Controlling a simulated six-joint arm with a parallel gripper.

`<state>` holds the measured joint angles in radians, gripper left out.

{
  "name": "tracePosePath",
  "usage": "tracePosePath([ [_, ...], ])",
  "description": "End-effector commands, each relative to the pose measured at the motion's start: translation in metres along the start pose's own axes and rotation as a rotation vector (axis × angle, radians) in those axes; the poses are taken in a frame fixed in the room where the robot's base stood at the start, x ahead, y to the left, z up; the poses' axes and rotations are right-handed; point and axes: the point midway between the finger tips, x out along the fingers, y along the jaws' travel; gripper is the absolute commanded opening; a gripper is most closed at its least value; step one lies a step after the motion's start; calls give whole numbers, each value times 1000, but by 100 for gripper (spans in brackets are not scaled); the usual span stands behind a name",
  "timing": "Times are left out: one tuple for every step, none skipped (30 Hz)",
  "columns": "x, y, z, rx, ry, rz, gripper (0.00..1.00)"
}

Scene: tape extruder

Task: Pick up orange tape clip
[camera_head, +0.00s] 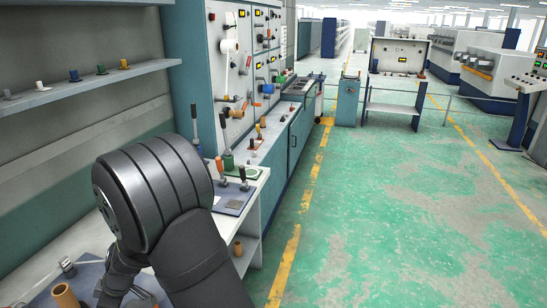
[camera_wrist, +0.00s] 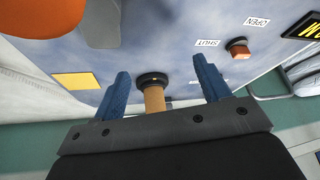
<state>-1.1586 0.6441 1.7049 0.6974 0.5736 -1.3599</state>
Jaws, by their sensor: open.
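In the wrist view, my gripper (camera_wrist: 168,88) is open, its two blue fingers spread apart. A tan-orange cylindrical peg (camera_wrist: 154,98) with a dark round base stands between the fingers, with clear gaps on both sides. Its near end is hidden behind the gripper body. I cannot tell for sure whether this peg is the orange tape clip. A small orange block (camera_wrist: 239,49) on a dark base sits to the right, beside the "SHUT" and "OPEN" labels. In the head view, my fingers cannot be made out behind my arm.
A large blurred orange shape (camera_wrist: 40,14) fills the wrist view's top left. A yellow square (camera_wrist: 76,81) lies left of the fingers. In the head view, an orange cylinder (camera_head: 65,296) stands at the lower left. Several small coloured pieces line the wall shelf (camera_head: 100,93). Floor at right is clear.

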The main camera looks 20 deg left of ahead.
Motion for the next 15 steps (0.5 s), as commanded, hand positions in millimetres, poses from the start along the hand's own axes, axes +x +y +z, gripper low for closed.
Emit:
tracePosePath([
  [0, 0, 0, 0, 0, 0, 59],
  [0, 0, 0, 0, 0, 0, 53],
  [0, 0, 0, 0, 0, 0, 49],
  [0, 0, 0, 0, 0, 0, 49],
  [0, 0, 0, 0, 0, 0, 49],
  [0, 0, 0, 0, 0, 0, 49],
  [0, 0, 0, 0, 0, 0, 49],
  [0, 0, 0, 0, 0, 0, 49],
  [0, 0, 0, 0, 0, 0, 49],
  [0, 0, 0, 0, 0, 0, 49],
  [0, 1, -1, 0, 0, -1, 49],
  [0, 3, -2, 1, -1, -2, 49],
  [0, 6, -4, 2, -2, -4, 49],
  [-1, 10, -6, 4, -3, -8, 49],
  [-2, 18, -11, 6, -7, -14, 49],
])
